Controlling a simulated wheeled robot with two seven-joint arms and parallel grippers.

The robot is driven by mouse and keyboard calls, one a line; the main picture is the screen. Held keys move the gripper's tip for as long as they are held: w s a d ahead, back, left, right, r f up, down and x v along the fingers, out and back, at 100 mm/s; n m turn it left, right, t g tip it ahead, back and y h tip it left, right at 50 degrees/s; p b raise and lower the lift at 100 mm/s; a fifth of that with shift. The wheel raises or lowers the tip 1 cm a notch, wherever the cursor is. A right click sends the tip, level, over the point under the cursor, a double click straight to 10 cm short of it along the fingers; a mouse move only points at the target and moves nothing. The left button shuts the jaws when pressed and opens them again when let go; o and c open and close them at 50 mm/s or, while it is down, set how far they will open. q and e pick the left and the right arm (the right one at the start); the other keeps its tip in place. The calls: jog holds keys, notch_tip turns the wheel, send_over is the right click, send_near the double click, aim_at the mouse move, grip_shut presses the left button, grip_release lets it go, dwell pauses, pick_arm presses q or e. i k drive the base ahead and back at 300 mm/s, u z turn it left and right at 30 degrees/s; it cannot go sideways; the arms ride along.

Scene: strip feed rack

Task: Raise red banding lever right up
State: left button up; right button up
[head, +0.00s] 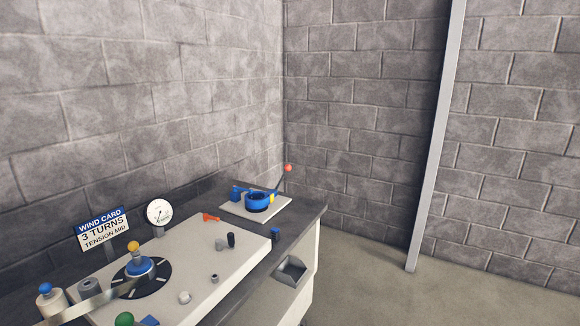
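A lever with a red ball knob (287,168) rises from a blue banding tool (258,200) at the far end of the bench. Its thin arm slants up and to the right from the tool. The tool sits on a pale square plate (230,208). A small orange-red piece (211,217) lies at the back edge of the large pale panel (210,262), nearer than the tool. Neither of my grippers shows in the head view.
A black disc (155,282) with a blue hub and yellow knob stands on the panel. A dial gauge (160,212) and a "WIND CARD" sign (103,229) stand behind it. An open grey bin (291,270) is on the bench front. Floor to the right is clear.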

aim_at(288, 168)
jog(key=k, duration=0.55)
jog(key=z, duration=0.4)
jog(key=i, duration=0.4)
jog(key=z, duration=0.7)
jog(key=i, duration=2.1)
jog(key=u, duration=0.65)
